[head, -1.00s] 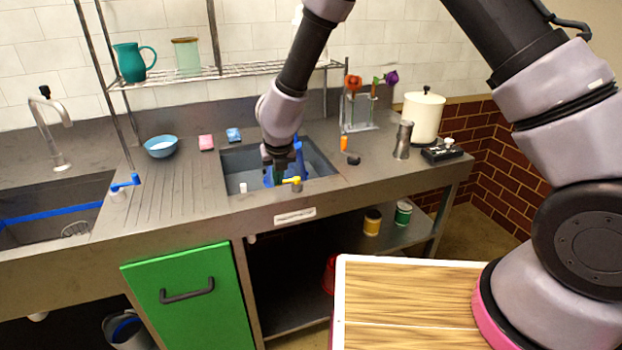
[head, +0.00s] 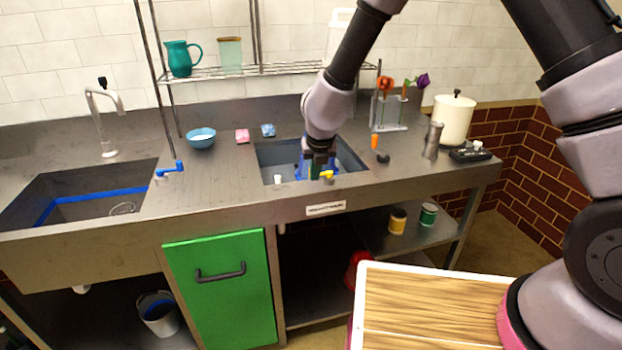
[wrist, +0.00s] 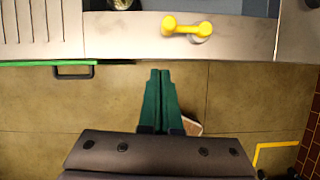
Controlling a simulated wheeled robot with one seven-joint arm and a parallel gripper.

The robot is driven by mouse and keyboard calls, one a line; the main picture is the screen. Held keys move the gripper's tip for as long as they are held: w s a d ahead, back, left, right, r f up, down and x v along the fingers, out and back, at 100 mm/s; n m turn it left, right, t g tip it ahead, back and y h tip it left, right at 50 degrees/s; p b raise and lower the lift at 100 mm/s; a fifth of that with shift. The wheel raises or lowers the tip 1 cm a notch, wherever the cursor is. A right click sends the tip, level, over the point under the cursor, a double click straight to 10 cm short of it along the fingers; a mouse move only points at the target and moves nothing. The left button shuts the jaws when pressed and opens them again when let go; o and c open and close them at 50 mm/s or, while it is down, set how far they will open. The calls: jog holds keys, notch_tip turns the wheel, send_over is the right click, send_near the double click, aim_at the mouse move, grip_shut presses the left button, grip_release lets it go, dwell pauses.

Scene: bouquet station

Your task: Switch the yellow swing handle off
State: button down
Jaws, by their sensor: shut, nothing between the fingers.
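The yellow swing handle (head: 327,175) stands on the front rim of the right-hand sink (head: 350,160). In the wrist view the handle (wrist: 187,28) is a short bar lying roughly along the counter edge, with a knob at its left end and a round base under its right end. My gripper (head: 318,174) appears just left of the handle in the head view, its lower end hard to make out. In the wrist view my gripper (wrist: 160,74) has its two green fingers together and empty. Their tips are below the counter edge in the picture, apart from the handle.
A blue handle (head: 170,169) stands by the left sink. A small white piece (head: 278,179) is on the rim left of the yellow handle. An orange item (head: 374,142) and a dark item (head: 383,158) sit to the right. A green cabinet door (head: 220,290) is below.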

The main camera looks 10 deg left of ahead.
jog(key=a+v, duration=0.1)
jog(key=v, duration=0.7)
jog(key=shift+d, duration=0.35)
jog(key=shift+s, duration=0.1)
